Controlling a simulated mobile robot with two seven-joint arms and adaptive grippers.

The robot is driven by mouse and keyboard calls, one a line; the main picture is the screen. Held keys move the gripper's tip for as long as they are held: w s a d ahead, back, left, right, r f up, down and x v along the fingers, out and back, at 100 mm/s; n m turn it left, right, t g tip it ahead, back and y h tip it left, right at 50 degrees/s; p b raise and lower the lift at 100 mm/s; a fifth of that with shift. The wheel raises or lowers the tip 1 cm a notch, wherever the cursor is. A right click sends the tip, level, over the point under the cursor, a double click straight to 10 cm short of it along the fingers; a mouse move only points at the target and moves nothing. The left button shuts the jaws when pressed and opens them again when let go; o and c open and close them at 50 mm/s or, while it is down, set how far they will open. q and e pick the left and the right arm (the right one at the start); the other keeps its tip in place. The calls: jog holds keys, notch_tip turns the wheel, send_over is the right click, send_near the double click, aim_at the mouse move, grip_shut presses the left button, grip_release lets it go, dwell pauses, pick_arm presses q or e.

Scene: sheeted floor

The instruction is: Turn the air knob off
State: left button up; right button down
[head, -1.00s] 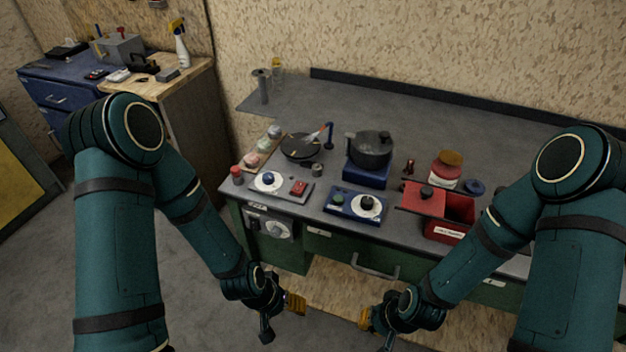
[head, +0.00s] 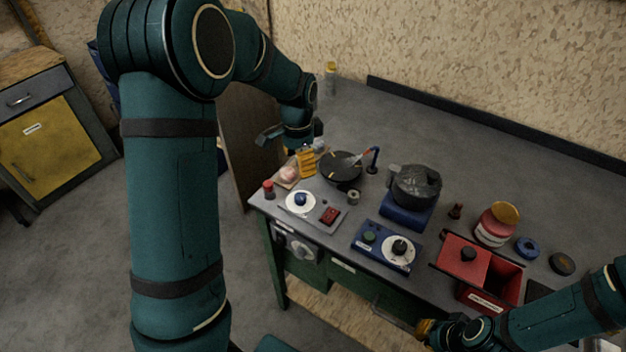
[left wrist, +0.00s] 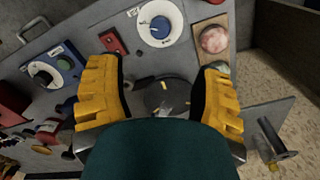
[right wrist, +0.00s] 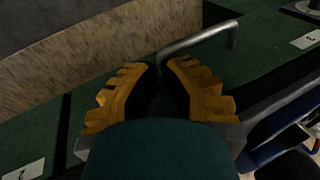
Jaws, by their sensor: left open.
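Several knobs are in view, and I cannot read which is marked air. A blue knob on a white dial (head: 300,200) sits on a grey plate; it also shows in the left wrist view (left wrist: 160,27). A black knob (head: 400,247) is on a blue box. Another dial (head: 302,250) is on the bench's green front, with an unreadable label above it. My left gripper (head: 307,160) is open and empty over the bench's left end, beyond the grey plate. My right gripper (head: 426,330) is low by the bench front, empty, its fingertips a narrow gap apart (right wrist: 160,75).
A drawer handle (right wrist: 205,38) is close to my right gripper.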

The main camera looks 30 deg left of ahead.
aim_at(300, 196)
pick_arm(q)
notch_tip(300, 196, down, 13)
jog(key=shift+s+f+b, duration=0.15)
jog(key=shift+f+b, duration=0.05)
jog(key=shift+b, duration=0.85)
grip_shut()
